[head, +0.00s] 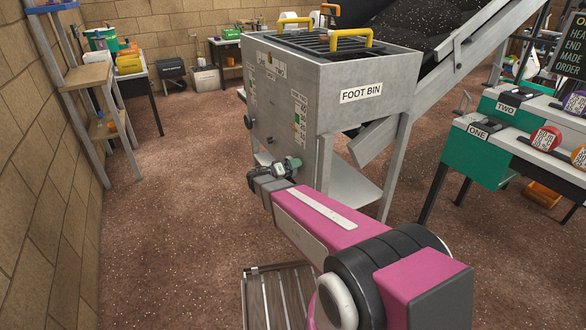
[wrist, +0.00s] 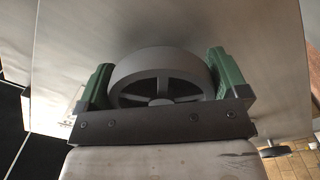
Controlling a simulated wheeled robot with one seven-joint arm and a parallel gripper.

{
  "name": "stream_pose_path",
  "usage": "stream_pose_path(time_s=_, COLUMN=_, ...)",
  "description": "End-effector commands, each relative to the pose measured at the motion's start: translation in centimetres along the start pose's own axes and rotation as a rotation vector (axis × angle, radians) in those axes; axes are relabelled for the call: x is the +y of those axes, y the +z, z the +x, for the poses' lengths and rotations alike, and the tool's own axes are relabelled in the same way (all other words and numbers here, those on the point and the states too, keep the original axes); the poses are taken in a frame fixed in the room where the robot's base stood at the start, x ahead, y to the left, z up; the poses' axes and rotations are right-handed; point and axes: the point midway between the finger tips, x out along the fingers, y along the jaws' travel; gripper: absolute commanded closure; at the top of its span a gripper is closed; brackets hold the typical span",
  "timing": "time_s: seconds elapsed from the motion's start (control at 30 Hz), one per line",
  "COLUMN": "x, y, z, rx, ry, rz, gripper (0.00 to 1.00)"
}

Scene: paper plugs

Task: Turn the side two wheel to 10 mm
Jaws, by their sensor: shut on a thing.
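The foot bin (head: 360,93) is a grey metal hopper with labels on its faces. In the wrist view, a grey spoked wheel (wrist: 160,60) sits between the green fingers of my gripper (wrist: 160,72), which is shut on it. In the head view, my gripper (head: 286,167) is low beside the bin's labelled left face, and the wheel it grips is hidden there. A strip with small marks, one green, runs down this face (head: 299,117); its figures are too small to read. I cannot tell how far the wheel is turned.
Another dark wheel (head: 248,120) is on the bin's far left side; a wheel also shows at lower right in the wrist view (wrist: 275,151). A conveyor (head: 440,45) rises behind the bin. Benches marked ONE (head: 478,131) and TWO (head: 505,107) stand right. Floor at left is clear.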

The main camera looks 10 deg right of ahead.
Motion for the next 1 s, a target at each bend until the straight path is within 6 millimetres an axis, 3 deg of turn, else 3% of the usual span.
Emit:
stream_pose_path(time_s=0.5, x=-0.32, y=0.11, z=-0.08, rx=-0.004, ry=-0.002, rz=0.335, gripper=0.31)
stream_pose_path(time_s=1.0, x=-0.36, y=0.11, z=-0.09, rx=-0.005, ry=-0.002, rz=0.396, gripper=0.31)
